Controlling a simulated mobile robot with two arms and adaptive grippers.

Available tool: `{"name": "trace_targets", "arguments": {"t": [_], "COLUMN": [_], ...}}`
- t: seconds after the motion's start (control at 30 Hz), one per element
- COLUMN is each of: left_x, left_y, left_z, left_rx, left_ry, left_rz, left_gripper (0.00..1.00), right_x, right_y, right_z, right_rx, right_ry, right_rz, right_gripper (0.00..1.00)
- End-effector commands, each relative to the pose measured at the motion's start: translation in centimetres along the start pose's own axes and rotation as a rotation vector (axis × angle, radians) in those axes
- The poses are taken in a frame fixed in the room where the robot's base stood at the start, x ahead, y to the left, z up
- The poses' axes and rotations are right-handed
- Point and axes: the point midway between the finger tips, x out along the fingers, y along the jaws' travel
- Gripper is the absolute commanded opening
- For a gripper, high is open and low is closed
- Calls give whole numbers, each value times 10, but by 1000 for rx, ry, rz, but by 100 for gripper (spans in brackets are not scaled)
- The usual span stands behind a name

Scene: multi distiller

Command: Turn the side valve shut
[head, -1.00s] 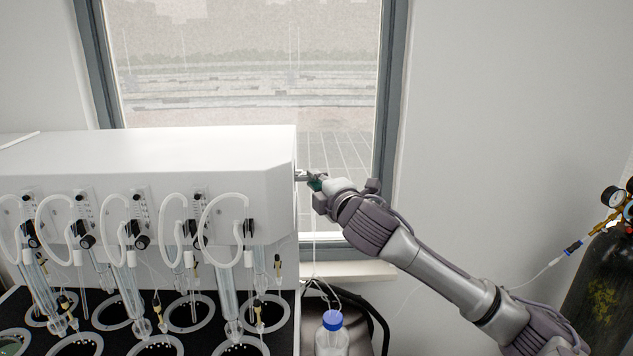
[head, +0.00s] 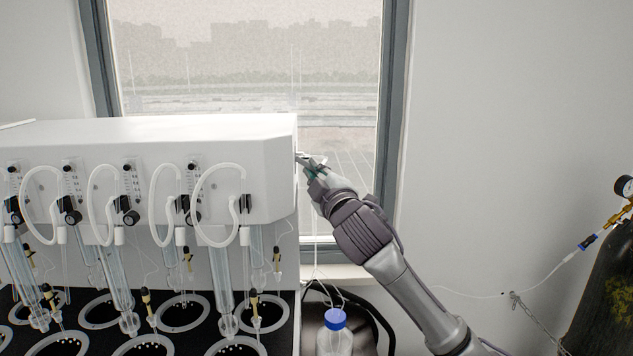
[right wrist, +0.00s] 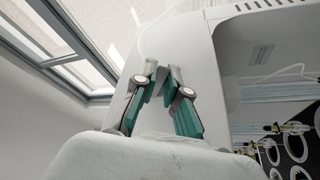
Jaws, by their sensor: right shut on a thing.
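The side valve (head: 299,156) is a small grey fitting on the right end wall of the white distiller housing (head: 200,131). My right gripper (head: 311,163) reaches it from the lower right and is shut on it. In the right wrist view the green-sided fingers (right wrist: 163,76) converge against the white end wall. The valve is mostly hidden between the fingertips, so its exact angle cannot be told. My left gripper is not in view.
Glass tubes and looped white hoses hang along the housing's front, left of my gripper. A blue-capped bottle (head: 334,319) stands below, with thin tubing rising past the gripper. A dark gas cylinder (head: 609,290) stands far right.

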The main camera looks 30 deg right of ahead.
Motion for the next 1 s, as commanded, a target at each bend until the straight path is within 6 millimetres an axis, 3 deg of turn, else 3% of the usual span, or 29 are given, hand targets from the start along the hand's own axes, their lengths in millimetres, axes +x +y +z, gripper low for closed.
{"name": "trace_targets", "arguments": {"t": [0.63, 0.67, 0.8, 1.0], "left_x": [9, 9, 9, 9], "left_y": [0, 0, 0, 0], "left_z": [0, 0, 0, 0], "left_rx": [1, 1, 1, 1], "left_ry": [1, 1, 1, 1], "left_rz": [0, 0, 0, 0], "left_gripper": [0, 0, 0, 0], "right_x": [0, 0, 0, 0], "right_y": [-3, -3, -3, -3], "right_z": [0, 0, 0, 0], "right_rx": [53, 53, 52, 52], "right_ry": [-2, -2, -2, -1], "right_rz": [20, 20, 20, 21], "right_gripper": [0, 17, 38, 38]}}
